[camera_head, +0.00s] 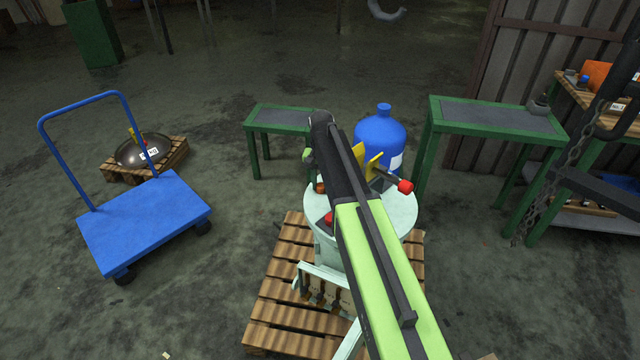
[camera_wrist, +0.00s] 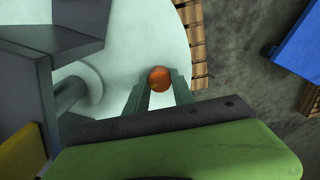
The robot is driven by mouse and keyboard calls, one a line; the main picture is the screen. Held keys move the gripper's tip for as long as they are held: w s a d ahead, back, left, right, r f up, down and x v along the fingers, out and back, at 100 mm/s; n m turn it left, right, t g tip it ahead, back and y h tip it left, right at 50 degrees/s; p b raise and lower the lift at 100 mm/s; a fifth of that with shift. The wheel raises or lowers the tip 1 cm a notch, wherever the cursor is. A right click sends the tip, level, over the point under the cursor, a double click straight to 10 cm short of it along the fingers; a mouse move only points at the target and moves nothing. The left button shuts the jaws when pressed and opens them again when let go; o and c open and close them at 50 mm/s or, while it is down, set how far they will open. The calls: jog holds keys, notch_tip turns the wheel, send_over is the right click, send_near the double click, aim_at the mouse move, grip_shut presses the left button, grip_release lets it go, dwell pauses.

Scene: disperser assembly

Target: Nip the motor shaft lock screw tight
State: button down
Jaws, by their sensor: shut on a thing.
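The lock screw shows in the wrist view as a round orange-red head (camera_wrist: 160,78) between the two fingertips of my gripper (camera_wrist: 158,86). My gripper is shut on it, over the pale round vessel top (camera_wrist: 120,55). In the head view a small orange-brown piece (camera_head: 320,187) at the left edge of the vessel top (camera_head: 402,212) seems to be the same screw. My arm covers much of the top there. A dark grey block (camera_wrist: 60,28) with a grey cylinder beside it stands left of my gripper in the wrist view. The screw's shank is hidden.
A yellow bracket (camera_head: 374,166) and a red-tipped rod (camera_head: 405,187) stick out right of my arm. A blue bottle (camera_head: 381,135) stands behind. The vessel is on a wooden pallet (camera_head: 270,315). A blue trolley (camera_head: 145,220) stands left; green tables (camera_head: 283,118) stand behind.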

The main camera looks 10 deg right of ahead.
jog(key=m, duration=0.4)
jog(key=shift+m, duration=0.3)
jog(key=m, duration=0.4)
jog(key=shift+a+m, duration=0.1)
jog(key=shift+m, duration=0.2)
jog(key=shift+w, duration=0.1)
jog(key=c, duration=1.1)
grip_release()
